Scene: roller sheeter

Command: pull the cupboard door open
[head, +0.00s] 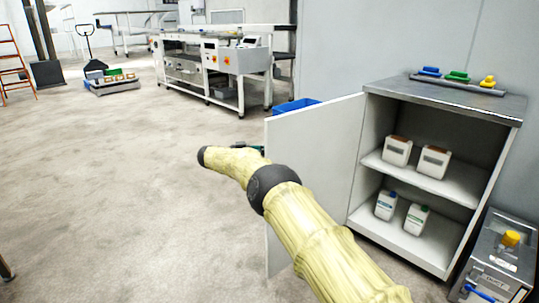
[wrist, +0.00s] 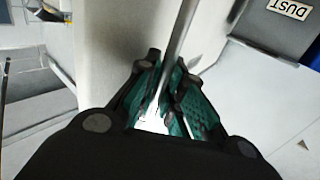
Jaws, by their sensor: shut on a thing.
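The cupboard (head: 487,103) stands at the right with its front open. Its pale door (head: 312,135) is swung wide out to the left, and the shelves inside show. My gripper (head: 252,148) is at the door's free edge, mostly hidden behind my arm in the head view. In the wrist view my gripper (wrist: 162,105) has its green fingers closed around a narrow upright strip of the door (wrist: 181,40). I cannot tell whether this strip is a handle or the door's edge.
White containers (head: 397,151) stand on the cupboard's shelves. A grey bin marked DUST (wrist: 280,25) is near the cupboard, at the lower right in the head view (head: 498,262). A blue crate (head: 293,106) sits behind the door. The floor (head: 130,190) to the left is clear.

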